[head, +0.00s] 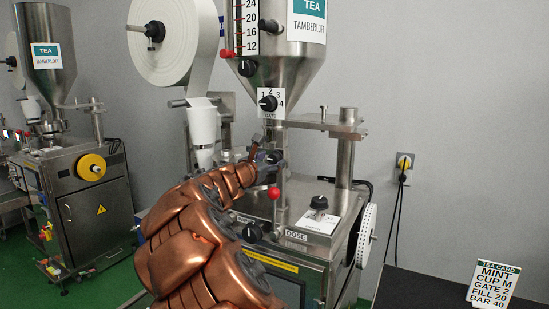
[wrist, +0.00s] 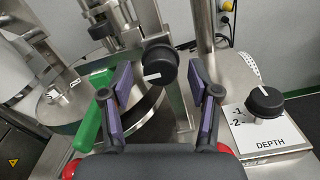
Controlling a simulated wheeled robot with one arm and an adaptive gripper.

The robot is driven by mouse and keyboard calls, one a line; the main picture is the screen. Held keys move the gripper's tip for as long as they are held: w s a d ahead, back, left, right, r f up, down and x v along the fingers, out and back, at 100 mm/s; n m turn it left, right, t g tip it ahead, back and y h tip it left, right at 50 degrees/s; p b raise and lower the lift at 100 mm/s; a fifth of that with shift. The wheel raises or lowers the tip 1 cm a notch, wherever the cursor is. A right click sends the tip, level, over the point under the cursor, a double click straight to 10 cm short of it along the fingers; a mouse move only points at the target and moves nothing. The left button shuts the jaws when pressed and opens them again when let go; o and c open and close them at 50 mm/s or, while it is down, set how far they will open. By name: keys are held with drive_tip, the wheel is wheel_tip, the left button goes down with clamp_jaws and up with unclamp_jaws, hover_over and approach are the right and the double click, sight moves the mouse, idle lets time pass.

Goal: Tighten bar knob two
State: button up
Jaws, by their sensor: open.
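In the wrist view, a round black knob (wrist: 160,65) with a white line stands just ahead, between my fingers. My gripper (wrist: 160,76) is open, with one purple-padded finger on each side of the knob and a visible gap on both sides. I cannot tell how deep the knob lies between the pads, and no number for it is readable. In the head view, my gripper (head: 266,157) is at the end of my copper arm, in front of the machine's middle; the arm hides part of the machine there.
A DEPTH knob (wrist: 264,103) is right of my gripper; a green part (wrist: 92,128) is close on the left. The head view shows a red ball lever (head: 273,193), DOSE label (head: 296,236), steel post (head: 345,150), gate dial (head: 267,103) and tea card (head: 493,284) reading BAR 40.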

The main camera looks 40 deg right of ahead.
drive_tip(key=shift+x, duration=1.2)
drive_tip(key=c, duration=1.2)
